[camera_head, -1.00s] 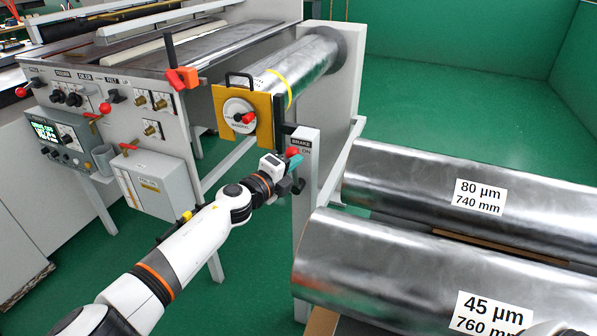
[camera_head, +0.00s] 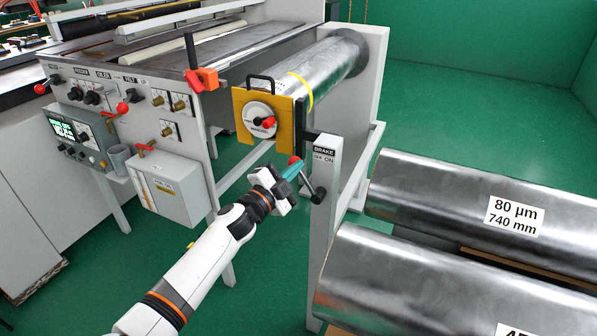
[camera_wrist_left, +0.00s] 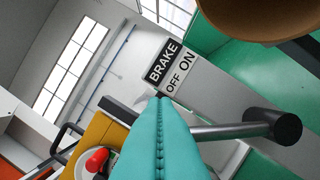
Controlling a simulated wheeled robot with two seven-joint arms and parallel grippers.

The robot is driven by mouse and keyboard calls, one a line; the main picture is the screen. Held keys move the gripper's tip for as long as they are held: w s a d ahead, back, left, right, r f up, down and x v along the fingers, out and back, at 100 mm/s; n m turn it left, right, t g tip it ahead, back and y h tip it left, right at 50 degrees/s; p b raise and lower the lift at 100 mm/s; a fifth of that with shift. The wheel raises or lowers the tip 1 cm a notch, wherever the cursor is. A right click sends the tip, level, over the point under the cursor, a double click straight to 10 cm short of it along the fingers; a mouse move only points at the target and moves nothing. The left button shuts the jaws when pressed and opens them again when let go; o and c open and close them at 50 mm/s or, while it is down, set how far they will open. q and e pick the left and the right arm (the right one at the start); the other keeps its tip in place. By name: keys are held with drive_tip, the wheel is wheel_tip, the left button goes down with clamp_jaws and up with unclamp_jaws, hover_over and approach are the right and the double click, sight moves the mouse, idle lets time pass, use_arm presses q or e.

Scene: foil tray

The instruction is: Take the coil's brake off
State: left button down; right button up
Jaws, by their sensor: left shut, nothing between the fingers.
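The brake lever (camera_head: 309,182) is a metal rod on a dark pivot on a grey post (camera_head: 325,220). Its red knob (camera_head: 295,160) leans left, toward the OFF side of the BRAKE label (camera_head: 323,153). My left gripper (camera_head: 291,172) has teal fingers, shut and empty, right at the lever just below the knob. In the left wrist view the shut fingers (camera_wrist_left: 160,135) cover part of the lever rod (camera_wrist_left: 225,131); its knob end is hidden there. The coil (camera_head: 310,75) sits behind a yellow plate (camera_head: 285,130). My right gripper is not in view.
Two large metal rolls lie at right, one labelled 80 µm (camera_head: 440,195), the nearer one (camera_head: 400,270) partly cut off. A control cabinet (camera_head: 165,190) stands at left. Green floor (camera_head: 470,80) is open behind the rolls.

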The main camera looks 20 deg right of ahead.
use_arm(q)
drive_tip(key=shift+a, duration=0.1)
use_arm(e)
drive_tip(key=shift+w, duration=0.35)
